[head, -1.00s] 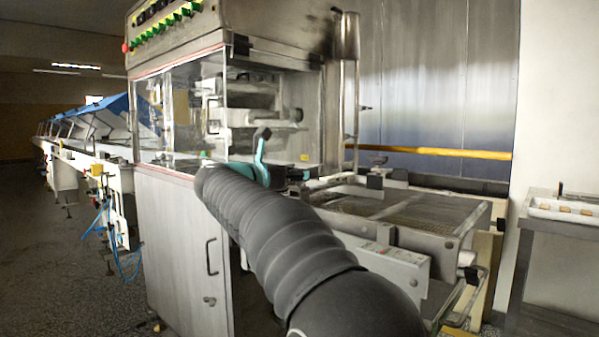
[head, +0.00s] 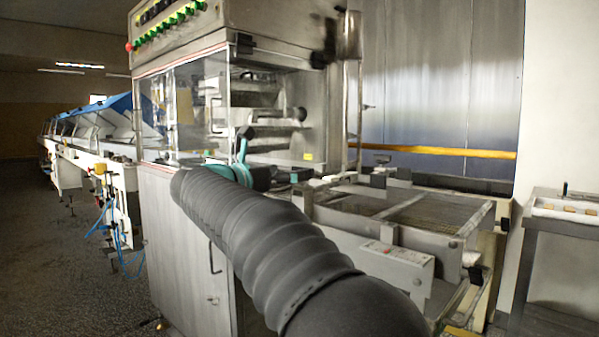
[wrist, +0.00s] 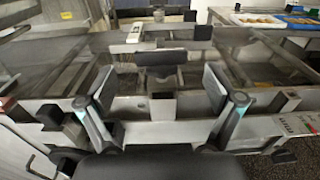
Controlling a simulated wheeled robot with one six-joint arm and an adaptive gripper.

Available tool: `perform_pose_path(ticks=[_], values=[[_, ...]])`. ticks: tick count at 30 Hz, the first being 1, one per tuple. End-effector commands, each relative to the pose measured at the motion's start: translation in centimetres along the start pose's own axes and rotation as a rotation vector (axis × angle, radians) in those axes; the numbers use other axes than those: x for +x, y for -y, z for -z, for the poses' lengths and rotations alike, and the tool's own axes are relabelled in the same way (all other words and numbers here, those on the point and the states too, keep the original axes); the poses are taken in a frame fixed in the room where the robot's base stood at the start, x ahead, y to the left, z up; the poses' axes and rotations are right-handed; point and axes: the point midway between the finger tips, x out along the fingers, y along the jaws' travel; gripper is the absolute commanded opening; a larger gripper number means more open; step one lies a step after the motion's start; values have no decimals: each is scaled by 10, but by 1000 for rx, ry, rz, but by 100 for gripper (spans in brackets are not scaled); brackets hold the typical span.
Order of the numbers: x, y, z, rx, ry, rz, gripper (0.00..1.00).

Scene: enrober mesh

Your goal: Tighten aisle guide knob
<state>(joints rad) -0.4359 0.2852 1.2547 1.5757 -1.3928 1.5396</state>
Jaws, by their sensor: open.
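The likely aisle guide knob (wrist: 160,58) is a dark, T-shaped head on a short post, upright above the metal rails in the middle of the wrist view. My gripper (wrist: 160,82) is open, with one finger on each side of the knob in the picture. The fingers appear apart from it, and nothing is between the pads. In the head view a small knob (head: 382,158) stands above the conveyor frame, but I cannot tell if it is the same one.
The mesh conveyor (head: 440,212) extends to the right of the steel enrober cabinet (head: 185,245). A white labelled box (head: 397,268) is on its near side. Black blocks (wrist: 50,116) sit along the rails. A side table with a tray (head: 565,210) stands at right.

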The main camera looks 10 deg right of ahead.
Motion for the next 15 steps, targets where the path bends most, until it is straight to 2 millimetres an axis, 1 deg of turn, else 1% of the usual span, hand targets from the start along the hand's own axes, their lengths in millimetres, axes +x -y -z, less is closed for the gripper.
perform_pose_path(ticks=[1, 6, 10, 15], values=[[-12, -1, 0, 0, 0, -5, 92], [-42, -1, 0, 0, 0, -4, 92], [-58, -1, 0, 0, 0, -2, 92], [-68, 0, 0, 0, 0, 0, 92]])
